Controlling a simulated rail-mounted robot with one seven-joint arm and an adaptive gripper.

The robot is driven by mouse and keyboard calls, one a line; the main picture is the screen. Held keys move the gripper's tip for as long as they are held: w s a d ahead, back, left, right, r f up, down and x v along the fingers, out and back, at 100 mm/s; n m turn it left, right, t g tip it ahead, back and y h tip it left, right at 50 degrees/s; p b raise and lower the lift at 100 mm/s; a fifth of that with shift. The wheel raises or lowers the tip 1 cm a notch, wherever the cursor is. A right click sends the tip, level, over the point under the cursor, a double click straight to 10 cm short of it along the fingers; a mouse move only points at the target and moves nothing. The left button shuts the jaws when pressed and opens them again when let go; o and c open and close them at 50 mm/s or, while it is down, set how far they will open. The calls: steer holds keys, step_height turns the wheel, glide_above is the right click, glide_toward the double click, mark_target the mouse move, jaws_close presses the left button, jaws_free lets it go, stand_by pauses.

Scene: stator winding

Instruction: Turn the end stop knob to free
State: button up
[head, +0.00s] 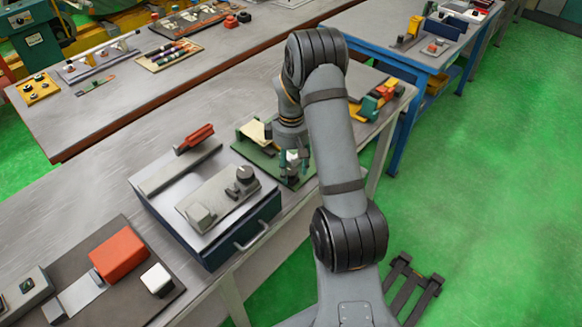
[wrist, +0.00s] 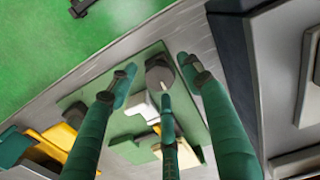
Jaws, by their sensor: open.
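A round grey knob (wrist: 160,73) with a darker raised part stands near the edge of a green board in the wrist view; I take it for the end stop knob, though no marking is readable. My gripper has teal fingers and is open. In the wrist view its fingertips (wrist: 156,72) are spread on both sides of the knob, with a third finger below it. I cannot tell whether any finger touches it. In the head view my gripper (head: 292,160) is low over the green board (head: 246,150), and the fingers and arm hide much of the knob area.
A dark blue box (head: 215,245) with a grey top and black knob stands left of the board. A cream block (head: 254,131) sits on the board. Red, yellow and green parts (head: 378,98) lie beyond it. The table's right edge is close.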

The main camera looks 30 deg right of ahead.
mark_target(291, 171)
step_height(291, 171, up, 12)
stand_by(0.6)
step_height(291, 171, down, 12)
steer(key=shift+f, duration=0.1)
stand_by(0.7)
